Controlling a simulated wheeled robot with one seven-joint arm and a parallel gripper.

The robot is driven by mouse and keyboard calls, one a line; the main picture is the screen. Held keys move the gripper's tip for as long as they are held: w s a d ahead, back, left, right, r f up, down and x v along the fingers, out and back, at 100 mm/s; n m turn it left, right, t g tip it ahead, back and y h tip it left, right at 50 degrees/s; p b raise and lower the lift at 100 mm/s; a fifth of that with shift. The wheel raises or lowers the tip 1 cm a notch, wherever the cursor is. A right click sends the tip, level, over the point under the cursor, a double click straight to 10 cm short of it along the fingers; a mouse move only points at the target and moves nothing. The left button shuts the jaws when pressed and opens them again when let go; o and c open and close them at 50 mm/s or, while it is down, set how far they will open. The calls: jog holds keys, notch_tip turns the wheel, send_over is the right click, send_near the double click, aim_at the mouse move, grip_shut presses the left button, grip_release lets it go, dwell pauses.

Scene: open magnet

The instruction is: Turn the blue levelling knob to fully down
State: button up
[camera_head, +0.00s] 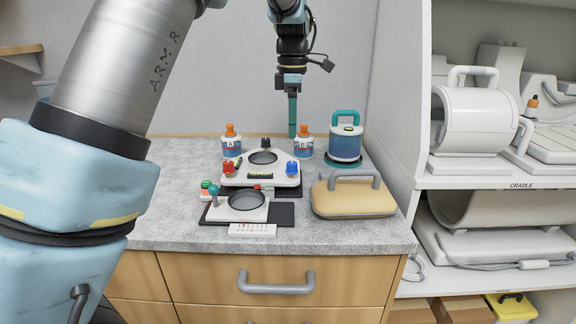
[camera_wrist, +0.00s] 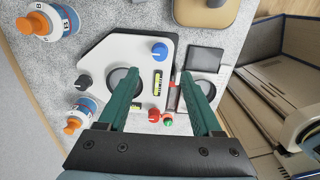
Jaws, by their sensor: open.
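The blue levelling knob (camera_head: 292,168) stands at the right corner of a white levelling plate (camera_head: 262,177). In the wrist view the blue knob (camera_wrist: 159,50) shows from above, just beyond the fingertips and roughly between their lines. Its exact turn setting is too small to read. A yellow-green bubble level (camera_wrist: 157,84) lies on the plate near it. My gripper (camera_head: 292,134) points down above the counter, behind the plate in the head view. In the wrist view my gripper (camera_wrist: 160,75) has its two teal fingers apart with nothing held between them.
The plate also bears a red knob (camera_head: 229,168) and a black knob (camera_head: 265,143). Two orange-capped bottles (camera_head: 231,145) (camera_head: 304,146), a blue canister (camera_head: 345,143) and a tan handled pad (camera_head: 352,200) stand around it. A smaller white stage (camera_head: 237,213) is in front.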

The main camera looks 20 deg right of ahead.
aim_at(292, 163)
notch_tip(292, 163, down, 10)
jog(key=shift+f+p, duration=0.2)
jog(key=shift+p, duration=0.75)
grip_shut()
